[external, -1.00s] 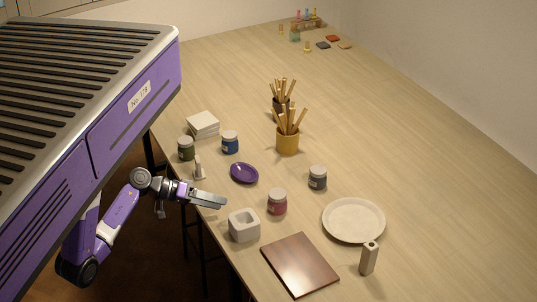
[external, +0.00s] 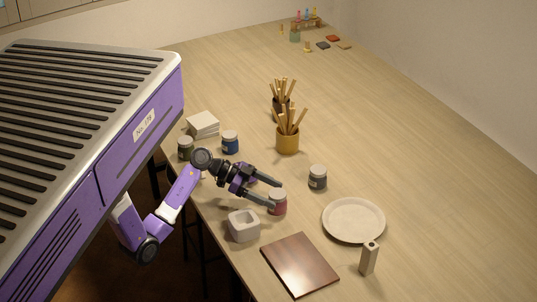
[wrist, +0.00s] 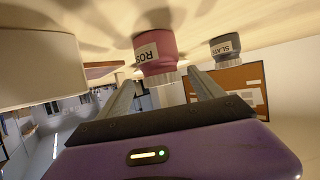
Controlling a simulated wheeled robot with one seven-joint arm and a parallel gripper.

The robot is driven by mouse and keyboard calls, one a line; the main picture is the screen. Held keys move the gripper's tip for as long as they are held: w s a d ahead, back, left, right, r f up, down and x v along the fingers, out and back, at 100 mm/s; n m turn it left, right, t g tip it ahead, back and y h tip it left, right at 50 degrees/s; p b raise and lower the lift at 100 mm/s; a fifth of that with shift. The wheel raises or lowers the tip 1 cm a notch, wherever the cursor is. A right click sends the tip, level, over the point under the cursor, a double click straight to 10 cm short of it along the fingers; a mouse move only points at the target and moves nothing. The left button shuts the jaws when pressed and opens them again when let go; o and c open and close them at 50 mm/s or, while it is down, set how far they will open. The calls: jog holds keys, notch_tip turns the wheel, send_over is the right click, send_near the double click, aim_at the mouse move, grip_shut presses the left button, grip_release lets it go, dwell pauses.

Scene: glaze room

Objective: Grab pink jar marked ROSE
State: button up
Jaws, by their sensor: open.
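The pink jar marked ROSE (external: 279,208) stands upright on the table with a pale lid. In the wrist view, which is upside down, the pink jar (wrist: 155,45) shows its white label with part of the word. My gripper (external: 276,193) is open, its fingers pointing at the jar from the left. In the wrist view the jar sits between the lines of my gripper's fingers (wrist: 160,78), near the tips. I cannot tell whether either finger touches it.
A grey jar marked SLATE (wrist: 226,46) stands beyond, also in the external view (external: 318,179). A white square pot (external: 243,228) is close in front. A brown board (external: 300,264), round plate (external: 354,222), blue jar (external: 230,143) and brush pot (external: 287,142) stand around.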

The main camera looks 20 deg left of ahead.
aim_at(286, 201)
jog(key=p+x, duration=0.1)
jog(key=x, duration=0.4)
jog(key=shift+w+d+f, duration=0.15)
jog(key=shift+d+f, duration=0.1)
jog(key=shift+d, duration=0.05)
jog(key=shift+c, duration=0.5)
grip_shut()
